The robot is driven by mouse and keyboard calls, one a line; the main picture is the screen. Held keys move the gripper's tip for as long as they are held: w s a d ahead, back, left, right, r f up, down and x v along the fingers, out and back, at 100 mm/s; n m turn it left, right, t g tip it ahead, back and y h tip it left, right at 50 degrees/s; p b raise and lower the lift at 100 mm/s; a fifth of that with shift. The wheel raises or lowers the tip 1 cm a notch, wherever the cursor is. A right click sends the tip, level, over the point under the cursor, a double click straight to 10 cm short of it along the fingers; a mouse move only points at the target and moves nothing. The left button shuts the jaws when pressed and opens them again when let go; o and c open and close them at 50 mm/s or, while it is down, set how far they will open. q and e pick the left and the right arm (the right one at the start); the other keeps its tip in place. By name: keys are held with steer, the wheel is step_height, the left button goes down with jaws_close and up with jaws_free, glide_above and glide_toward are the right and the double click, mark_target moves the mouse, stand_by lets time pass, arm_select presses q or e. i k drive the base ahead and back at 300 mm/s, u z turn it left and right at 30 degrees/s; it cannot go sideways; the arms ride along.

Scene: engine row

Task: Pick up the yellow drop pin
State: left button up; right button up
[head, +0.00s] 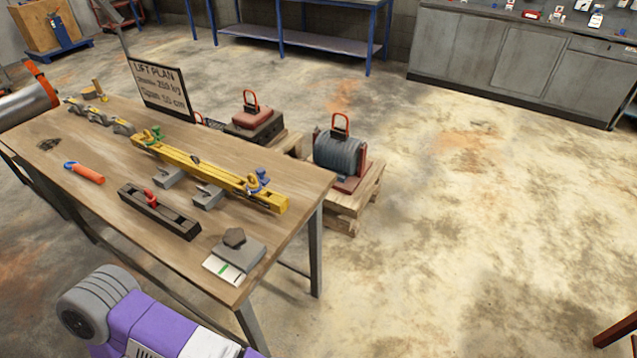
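No yellow drop pin can be told for certain in the head view. A long yellow beam (215,174) lies across the wooden workbench (110,172), with a green shackle (152,136) near its far-left end and a blue shackle (259,180) near its right end. Small yellow bits show beside the shackles, too small to identify. A small yellowish upright piece (98,87) stands on a round base at the bench's far-left end; I cannot tell what it is. Neither of my grippers is in view. A purple and white arm part of mine shows at the bottom left.
On the bench are grey blocks (170,178), a dark slotted bar (160,213) with a red piece, an orange-handled tool (85,172), and a grey plate (240,253) with a card.

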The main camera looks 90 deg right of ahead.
mark_target(253, 184)
steer(key=k, duration=0.3)
steer(key=z, duration=1)
